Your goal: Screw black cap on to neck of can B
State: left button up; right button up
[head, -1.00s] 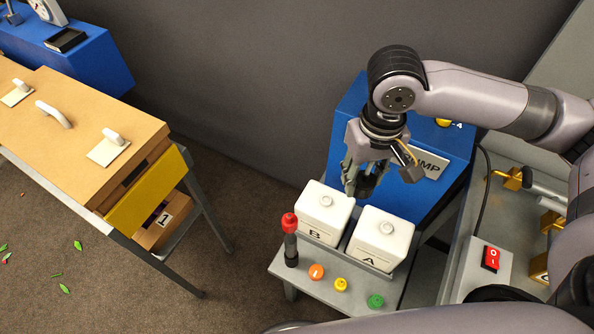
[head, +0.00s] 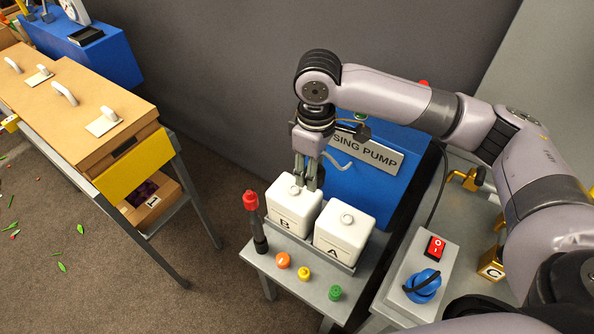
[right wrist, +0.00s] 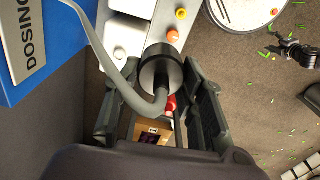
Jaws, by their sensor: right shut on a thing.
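Can B (head: 283,222) is a white square can marked B, upright in the grey stand's tray. Its small round neck (head: 296,190) is on top. My right gripper (head: 307,182) is over the back right part of can B's top, pointing down. In the right wrist view, it is shut on the black cap (right wrist: 160,72), which has a grey hose (right wrist: 112,68) bent out of it. The cap is hidden by the fingers in the head view. I cannot tell if it touches the can. A dark gripper-like shape (right wrist: 294,50), perhaps my left gripper, is small in the right wrist view.
Can A (head: 343,234) stands close beside can B. A red-topped black post (head: 254,215) is at the stand's left corner. Orange (head: 283,260), yellow (head: 304,273) and green (head: 335,293) caps lie in front. The blue dosing pump box (head: 365,185) stands behind.

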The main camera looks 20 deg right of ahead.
jog(key=w+f+n, duration=0.4)
jog(key=f+n, duration=0.1)
jog(key=n, duration=0.3)
jog(key=w+f+n, duration=0.4)
jog(key=f+n, duration=0.1)
jog(key=n, duration=0.4)
jog(key=w+f+n, duration=0.4)
jog(key=n, duration=0.4)
jog(key=shift+w+f+b, duration=0.15)
jog(key=shift+f+b, duration=0.2)
jog(key=shift+f, duration=0.05)
pick_arm(q)
jog(key=shift+w+a+f, duration=0.15)
jog(key=shift+w, duration=0.35)
jog(key=shift+w+a+f, duration=0.1)
jog(key=shift+w+f, duration=0.05)
jog(key=shift+w, duration=0.3)
pick_arm(e)
jog(key=shift+n, duration=0.3)
pick_arm(q)
jog(key=shift+r, duration=0.1)
